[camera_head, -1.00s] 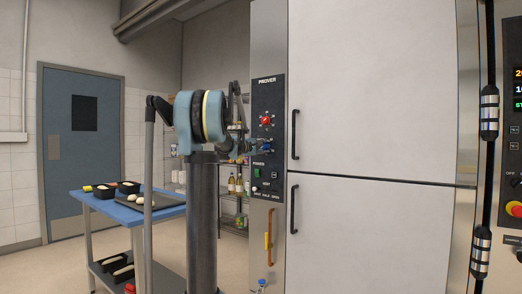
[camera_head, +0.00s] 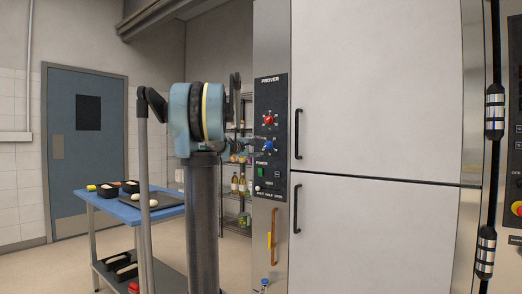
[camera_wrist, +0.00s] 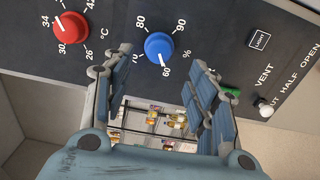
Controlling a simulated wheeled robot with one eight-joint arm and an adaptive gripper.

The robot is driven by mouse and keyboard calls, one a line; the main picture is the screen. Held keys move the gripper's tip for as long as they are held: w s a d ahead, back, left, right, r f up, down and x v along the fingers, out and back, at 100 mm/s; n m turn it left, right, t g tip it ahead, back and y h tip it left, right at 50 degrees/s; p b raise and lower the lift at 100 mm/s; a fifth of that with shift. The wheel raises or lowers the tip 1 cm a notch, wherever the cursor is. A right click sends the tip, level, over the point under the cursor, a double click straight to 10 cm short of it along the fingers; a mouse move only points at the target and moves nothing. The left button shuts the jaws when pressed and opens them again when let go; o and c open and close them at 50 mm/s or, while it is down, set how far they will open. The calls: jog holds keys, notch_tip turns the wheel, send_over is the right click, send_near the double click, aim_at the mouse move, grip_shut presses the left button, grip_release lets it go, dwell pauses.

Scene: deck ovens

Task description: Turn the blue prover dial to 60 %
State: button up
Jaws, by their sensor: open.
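The blue dial (camera_head: 269,146) is on the dark prover panel, below the red dial (camera_head: 269,119). In the wrist view the blue dial (camera_wrist: 159,45) shows whole, with a white mark at its lower edge by the number 60. My gripper (camera_wrist: 162,62) is open and empty. Its two fingers are spread on either side below the dial, seemingly apart from it. In the head view my gripper (camera_head: 250,143) is just left of the panel, partly hidden by my arm.
The red dial (camera_wrist: 71,28) is left of the blue one in the wrist view. A vent knob (camera_wrist: 266,110) and a green switch (camera_wrist: 231,91) are to the right. White prover doors (camera_head: 385,90) with black handles are right of the panel. A blue-topped cart (camera_head: 128,212) stands left.

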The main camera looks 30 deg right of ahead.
jog(key=shift+v, duration=2.05)
jog(key=s+a+f+m+g+y, duration=0.1)
jog(key=s+a+f+y, duration=0.4)
jog(key=s+a+f, duration=0.7)
jog(key=s+a+f+m+g+y, duration=0.2)
jog(key=s+a+f+y, duration=0.4)
jog(key=s+a+f, duration=0.7)
jog(key=s+a+f+m+g+y, duration=0.1)
jog(key=s+a+f+y, duration=0.4)
jog(key=s+a+f, duration=0.7)
jog(key=a+f, duration=0.4)
jog(key=f, duration=0.5)
jog(key=shift+s+a+m+g+y, duration=0.15)
jog(key=shift+s+m+g+y, duration=0.15)
jog(key=shift+g, duration=0.1)
jog(key=shift+w, duration=0.1)
jog(key=shift+w+f, duration=0.2)
jog(key=shift+w, duration=0.15)
